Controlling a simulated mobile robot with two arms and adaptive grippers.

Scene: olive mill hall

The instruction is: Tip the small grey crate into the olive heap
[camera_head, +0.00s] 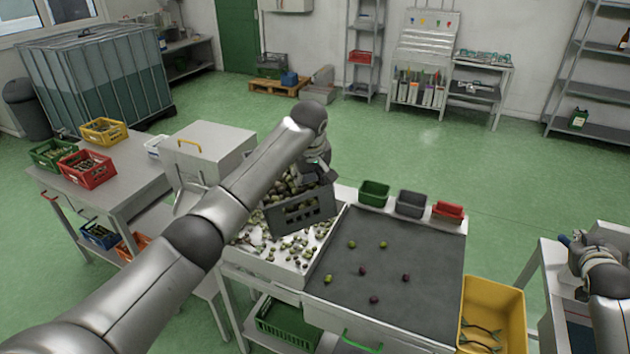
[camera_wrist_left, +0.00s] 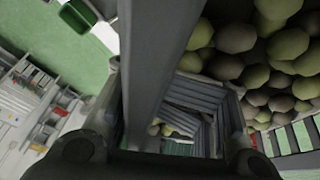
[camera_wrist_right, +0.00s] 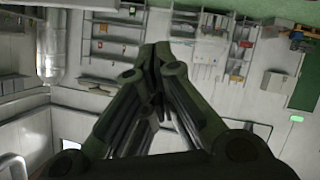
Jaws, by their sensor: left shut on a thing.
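The small grey crate (camera_head: 302,211), with slotted walls, hangs tilted over the white tray (camera_head: 297,278) at the left end of the sorting table. Green and dark olives (camera_head: 283,188) are still in it. The olive heap (camera_head: 285,244) lies spread in the tray beneath. My left gripper (camera_head: 317,172) is shut on the crate's rim; its fingers are partly hidden in the head view. The left wrist view shows the crate's rim (camera_wrist_left: 158,60) between the fingers, with olives (camera_wrist_left: 265,45) beside it. My right gripper (camera_wrist_right: 155,60) is shut and empty, away at the far right.
A grey sorting mat (camera_head: 390,255) carries a few olives. Green (camera_head: 374,193), dark grey (camera_head: 410,204) and red (camera_head: 448,211) bins line its back edge. A yellow bin (camera_head: 491,303) stands at its right. A side table with yellow (camera_head: 103,131), green and red crates stands left.

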